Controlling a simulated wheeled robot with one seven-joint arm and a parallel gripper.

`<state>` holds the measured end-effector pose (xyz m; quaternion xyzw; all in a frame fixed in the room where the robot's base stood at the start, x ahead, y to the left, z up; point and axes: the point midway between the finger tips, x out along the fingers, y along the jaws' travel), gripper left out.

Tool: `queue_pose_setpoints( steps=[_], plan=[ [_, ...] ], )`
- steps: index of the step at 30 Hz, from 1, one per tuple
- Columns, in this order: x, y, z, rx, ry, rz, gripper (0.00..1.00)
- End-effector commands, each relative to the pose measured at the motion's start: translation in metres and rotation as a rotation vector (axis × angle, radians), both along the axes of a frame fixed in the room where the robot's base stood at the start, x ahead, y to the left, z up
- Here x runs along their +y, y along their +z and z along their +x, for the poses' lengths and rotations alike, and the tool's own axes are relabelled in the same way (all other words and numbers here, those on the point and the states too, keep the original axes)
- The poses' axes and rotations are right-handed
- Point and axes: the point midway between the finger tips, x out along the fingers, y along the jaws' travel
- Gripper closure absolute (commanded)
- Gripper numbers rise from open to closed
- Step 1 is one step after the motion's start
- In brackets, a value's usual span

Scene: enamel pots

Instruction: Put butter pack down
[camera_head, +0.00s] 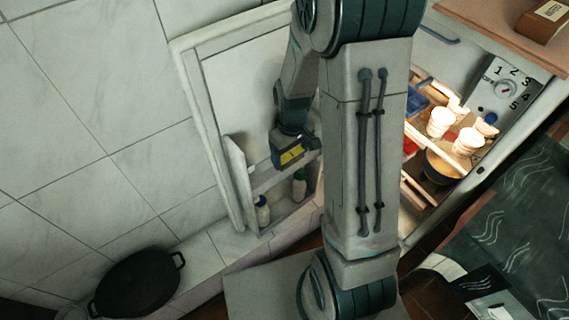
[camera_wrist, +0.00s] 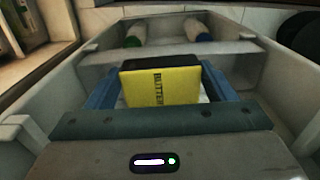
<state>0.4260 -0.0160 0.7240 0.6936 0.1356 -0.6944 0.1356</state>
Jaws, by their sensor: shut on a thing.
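A yellow butter pack (camera_wrist: 160,88) with dark lettering and a dark top sits between the blue fingers of my gripper (camera_wrist: 158,90) in the wrist view. My gripper is shut on it. The door shelf (camera_wrist: 240,47) lies around and beyond the gripper in the wrist view. Whether the pack touches a shelf cannot be told.
Two bottles, one green-capped (camera_head: 299,184) and one blue-capped (camera_head: 262,210), stand in the lower door shelf. The lit fridge interior holds white tubs (camera_head: 440,122) and a pot (camera_head: 441,168). A black pan (camera_head: 137,283) lies on the left. My arm hides the middle.

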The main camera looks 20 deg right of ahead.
Motion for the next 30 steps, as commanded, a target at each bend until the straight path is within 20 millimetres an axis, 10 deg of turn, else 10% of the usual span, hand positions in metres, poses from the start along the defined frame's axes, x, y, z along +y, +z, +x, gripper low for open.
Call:
queue_pose_setpoints(
  steps=[27, 28, 30],
  plan=[
    [0.016, -0.055, 0.007, -0.001, -0.002, -0.001, 0.51],
    [0.016, -0.054, 0.007, -0.001, -0.002, -0.001, 0.15],
    [0.016, -0.054, 0.007, -0.001, -0.002, -0.001, 0.01]
  ],
)
